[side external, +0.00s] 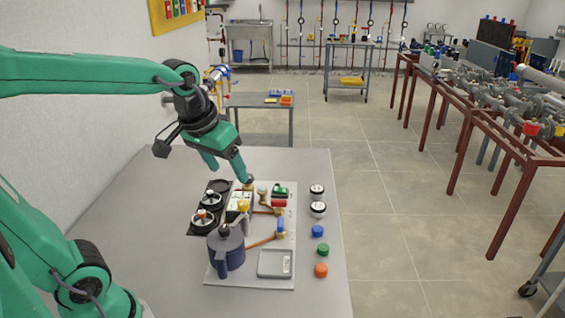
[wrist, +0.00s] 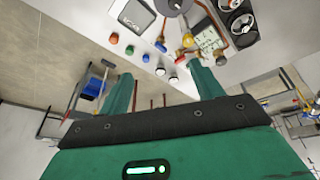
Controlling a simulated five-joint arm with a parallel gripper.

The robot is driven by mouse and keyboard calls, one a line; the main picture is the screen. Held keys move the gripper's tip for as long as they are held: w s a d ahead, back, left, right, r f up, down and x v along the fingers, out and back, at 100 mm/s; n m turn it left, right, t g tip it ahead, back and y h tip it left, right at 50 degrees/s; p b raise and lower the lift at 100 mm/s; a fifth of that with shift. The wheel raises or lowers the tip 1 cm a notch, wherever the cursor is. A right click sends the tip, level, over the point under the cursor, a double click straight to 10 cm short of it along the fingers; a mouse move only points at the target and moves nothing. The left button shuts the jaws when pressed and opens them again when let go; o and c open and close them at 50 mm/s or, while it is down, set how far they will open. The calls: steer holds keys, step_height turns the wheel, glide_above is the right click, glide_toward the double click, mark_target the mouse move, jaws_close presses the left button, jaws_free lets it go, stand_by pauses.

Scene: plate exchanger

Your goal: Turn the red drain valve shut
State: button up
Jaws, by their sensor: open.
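A small red part (side external: 279,203) shows on the pale board (side external: 250,280), just below a green part (side external: 280,190). It may be the red drain valve, but it is too small to tell its handle position. My gripper (side external: 228,172) is open and empty above the back of the board, left of and higher than the red part. In the wrist view my gripper's two fingers (wrist: 160,72) stand wide apart with nothing between them.
A dark blue pitcher-like vessel (side external: 226,250) stands at the board's left front. Two round handwheels (side external: 203,219) sit behind it. A blue-handled valve (side external: 281,228) and a grey tray (side external: 275,264) are on the right. Coloured caps (side external: 321,250) line the table's right side. The table's left is clear.

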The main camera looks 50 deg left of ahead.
steer(key=w+a+f+n+g, duration=0.2)
steer(key=w+a+f+n, duration=0.1)
steer(key=w, duration=0.8)
steer(key=n+g, duration=0.2)
steer(key=n, duration=0.1)
glide_toward(279, 200)
steer(key=shift+s, duration=0.2)
steer(key=shift+w+a+f, duration=0.15)
steer(key=shift+w+f, duration=0.05)
steer(key=shift+f, duration=0.2)
steer(key=shift+f, duration=0.1)
steer(key=shift+f, duration=3.8)
steer(key=c, duration=1)
